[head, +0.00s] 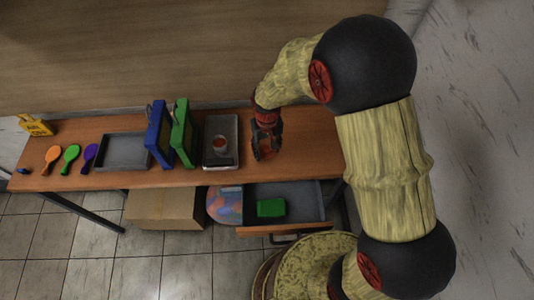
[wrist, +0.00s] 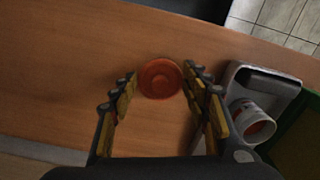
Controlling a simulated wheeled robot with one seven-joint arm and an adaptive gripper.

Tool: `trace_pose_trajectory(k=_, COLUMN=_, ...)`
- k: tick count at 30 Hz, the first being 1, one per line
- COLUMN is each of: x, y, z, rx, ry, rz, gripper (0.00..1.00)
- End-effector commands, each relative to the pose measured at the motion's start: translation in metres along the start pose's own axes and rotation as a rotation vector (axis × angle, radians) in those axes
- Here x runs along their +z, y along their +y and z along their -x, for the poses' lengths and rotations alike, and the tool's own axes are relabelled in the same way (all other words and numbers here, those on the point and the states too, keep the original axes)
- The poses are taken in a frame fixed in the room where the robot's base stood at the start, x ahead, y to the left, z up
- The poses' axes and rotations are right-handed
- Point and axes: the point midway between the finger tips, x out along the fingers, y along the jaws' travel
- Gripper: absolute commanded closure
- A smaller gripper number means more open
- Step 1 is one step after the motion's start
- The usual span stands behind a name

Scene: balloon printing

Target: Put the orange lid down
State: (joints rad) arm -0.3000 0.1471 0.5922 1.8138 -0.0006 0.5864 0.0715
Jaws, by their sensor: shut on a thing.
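The orange lid (wrist: 160,78) is a round disc held between the fingertips of my gripper (wrist: 160,80) in the wrist view. The fingers touch it on both sides, over the wooden table (wrist: 60,75). In the head view my gripper (head: 266,150) is over the right part of the table, right of the grey scale-like device (head: 221,157). The lid is mostly hidden there by the fingers. I cannot tell whether the lid touches the tabletop.
A white cup (wrist: 247,116) with orange contents stands on the grey device. Green (head: 181,130) and blue (head: 158,132) frames stand left of it, then a grey tray (head: 122,167) and coloured paddles. An open drawer (head: 296,206) holds a green block (head: 271,208). Table right of my gripper is clear.

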Motion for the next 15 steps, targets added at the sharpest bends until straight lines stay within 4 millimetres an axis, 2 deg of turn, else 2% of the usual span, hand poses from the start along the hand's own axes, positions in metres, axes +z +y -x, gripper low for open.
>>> trace_pose_trajectory(k=6, x=-0.001, y=0.001, z=-0.030, rx=0.000, ry=-0.003, rz=0.000, gripper=0.61)
trace_pose_trajectory(k=15, x=-0.001, y=0.001, z=-0.033, rx=0.000, ry=0.000, rz=0.000, gripper=0.61)
